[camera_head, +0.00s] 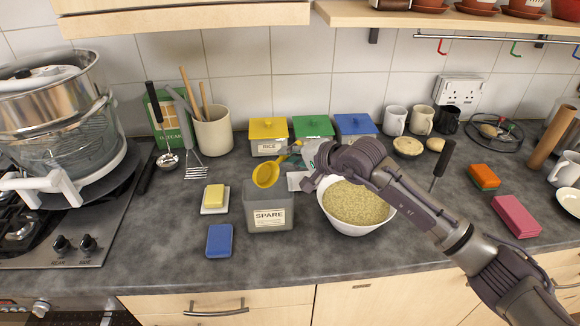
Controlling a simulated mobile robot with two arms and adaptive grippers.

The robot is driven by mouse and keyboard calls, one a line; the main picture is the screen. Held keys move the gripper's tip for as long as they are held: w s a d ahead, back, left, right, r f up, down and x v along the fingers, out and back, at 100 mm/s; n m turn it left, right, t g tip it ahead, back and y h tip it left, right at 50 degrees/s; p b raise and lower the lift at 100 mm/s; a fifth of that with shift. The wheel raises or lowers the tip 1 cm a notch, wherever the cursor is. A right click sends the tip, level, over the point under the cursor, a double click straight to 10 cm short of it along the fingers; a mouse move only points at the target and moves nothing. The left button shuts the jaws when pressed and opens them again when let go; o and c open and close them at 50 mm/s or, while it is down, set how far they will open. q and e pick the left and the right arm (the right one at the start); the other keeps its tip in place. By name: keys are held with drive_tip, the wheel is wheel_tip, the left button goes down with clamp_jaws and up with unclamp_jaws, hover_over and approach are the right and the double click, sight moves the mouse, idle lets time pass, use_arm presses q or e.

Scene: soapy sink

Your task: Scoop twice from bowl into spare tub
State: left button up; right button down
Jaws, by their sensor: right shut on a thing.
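The yellow scoop (266,175) is held by my right gripper (308,172), which is shut on it; the arm comes in from the right. The scoop's head is tilted and appears above the back left part of the spare tub. I cannot tell whether it holds any grain. The spare tub (268,219) is a grey, open box with a SPARE label; its inside is mostly hidden. The white bowl (350,229) of pale yellow grain (358,203) stands right of the tub, partly under my right arm. My left gripper is not in view.
A yellow sponge on a dish (215,209) and a blue sponge (219,240) lie left of the tub. Yellow-, green- and blue-lidded tubs (268,139) stand behind. Orange and pink sponges (516,216) lie at right. The front counter (290,269) is clear.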

drive_tip(key=shift+f+t+y+b, duration=0.2)
drive_tip(key=shift+t+y+b, duration=0.35)
drive_tip(key=shift+b, duration=1.9)
drive_tip(key=r+g+h+p, duration=0.1)
drive_tip(key=g+h+p, duration=0.2)
drive_tip(key=p, duration=0.1)
drive_tip(key=r+g+h+p, duration=0.2)
drive_tip(key=g+h+p, duration=0.1)
drive_tip(key=h+p, duration=0.1)
drive_tip(key=r+g+h+p, duration=0.1)
drive_tip(key=g+h+p, duration=0.2)
drive_tip(key=p, duration=0.3)
drive_tip(key=shift+w+a+r+g, duration=0.15)
drive_tip(key=shift+a+g, duration=0.15)
drive_tip(key=shift+g, duration=0.25)
